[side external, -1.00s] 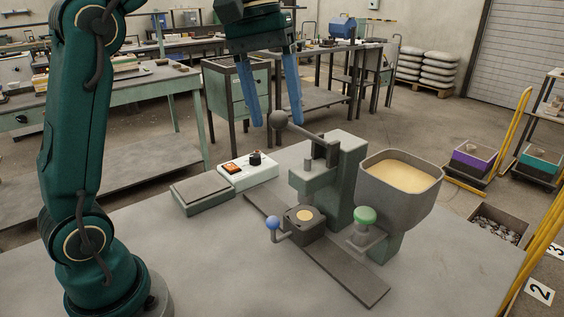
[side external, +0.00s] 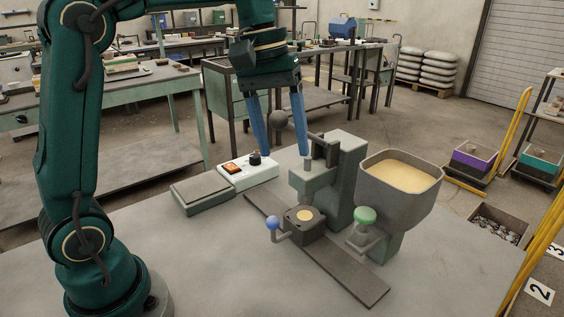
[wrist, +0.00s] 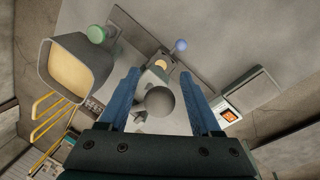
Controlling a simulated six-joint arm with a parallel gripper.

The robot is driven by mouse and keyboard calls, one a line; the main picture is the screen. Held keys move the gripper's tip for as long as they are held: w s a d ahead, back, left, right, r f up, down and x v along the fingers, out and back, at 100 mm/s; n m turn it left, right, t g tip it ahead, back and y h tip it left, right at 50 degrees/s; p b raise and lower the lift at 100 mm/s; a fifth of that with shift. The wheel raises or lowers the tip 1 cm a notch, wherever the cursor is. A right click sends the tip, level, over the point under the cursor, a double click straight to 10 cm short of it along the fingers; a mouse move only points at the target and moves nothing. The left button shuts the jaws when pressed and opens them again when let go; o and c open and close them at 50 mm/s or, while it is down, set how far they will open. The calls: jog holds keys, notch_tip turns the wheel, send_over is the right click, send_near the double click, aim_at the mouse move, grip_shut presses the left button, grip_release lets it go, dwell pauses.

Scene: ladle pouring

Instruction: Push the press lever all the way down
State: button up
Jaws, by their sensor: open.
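The press lever (side external: 279,118) is a dark arm with a grey ball knob, running from the left side of the green press (side external: 345,180). The lever stands raised, with its ball well above the table. My gripper (side external: 283,153) points down with two blue fingers, open and empty. In the side view the fingers straddle the ball, and their tips reach below it. In the wrist view the ball (wrist: 160,101) sits between the two fingers (wrist: 161,73), with gaps on both sides. Contact with the ball is not visible.
Below the press, a dark block (side external: 303,228) holds a tan disc. A hopper (side external: 418,213) of tan powder stands right, beside a green knob (side external: 365,215). A blue knob (side external: 272,222) is in front. A white switch box (side external: 247,174) and a grey pad (side external: 202,190) lie left.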

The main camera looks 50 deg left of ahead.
grip_shut()
dwell(1.4)
